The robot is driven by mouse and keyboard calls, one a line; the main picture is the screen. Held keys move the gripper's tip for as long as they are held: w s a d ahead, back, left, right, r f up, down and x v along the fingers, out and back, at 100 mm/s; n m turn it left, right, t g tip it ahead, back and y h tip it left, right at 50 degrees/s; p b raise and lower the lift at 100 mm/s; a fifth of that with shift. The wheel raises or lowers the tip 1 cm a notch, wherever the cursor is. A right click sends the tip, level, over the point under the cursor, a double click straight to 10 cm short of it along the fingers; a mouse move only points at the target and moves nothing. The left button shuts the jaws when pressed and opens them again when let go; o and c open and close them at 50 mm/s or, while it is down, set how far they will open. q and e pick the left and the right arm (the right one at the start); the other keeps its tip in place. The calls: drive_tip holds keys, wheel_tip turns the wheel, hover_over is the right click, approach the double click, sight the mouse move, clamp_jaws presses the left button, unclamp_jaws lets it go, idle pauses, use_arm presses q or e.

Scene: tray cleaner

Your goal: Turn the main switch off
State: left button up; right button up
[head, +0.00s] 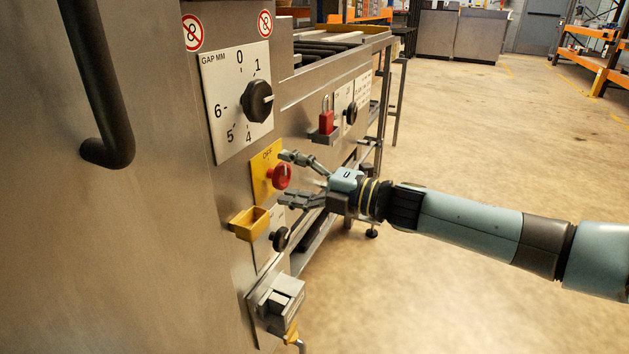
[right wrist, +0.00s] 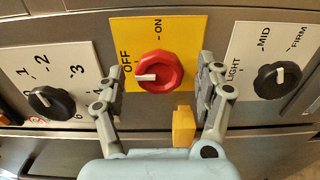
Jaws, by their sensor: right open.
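The main switch is a red rotary knob (head: 280,177) on a yellow plate (head: 262,163) on the machine's steel front. In the right wrist view the knob (right wrist: 160,68) shows a white mark on its left side, pointing toward the word OFF; the word ON is above it. My right gripper (head: 287,178) is open, its two fingers on either side of the knob. In the right wrist view the gripper (right wrist: 160,80) shows gaps between each finger and the knob. My left gripper is not in view.
A black gap dial (head: 259,101) sits above the switch and another black knob (head: 280,239) below it. A yellow box-like holder (head: 249,223) juts out close by. A red padlock (head: 326,120) hangs farther right. A dark handle (head: 104,120) is at left. Open floor lies to the right.

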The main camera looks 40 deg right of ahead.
drive_tip(key=v, duration=1.1)
drive_tip(key=shift+r, duration=0.1)
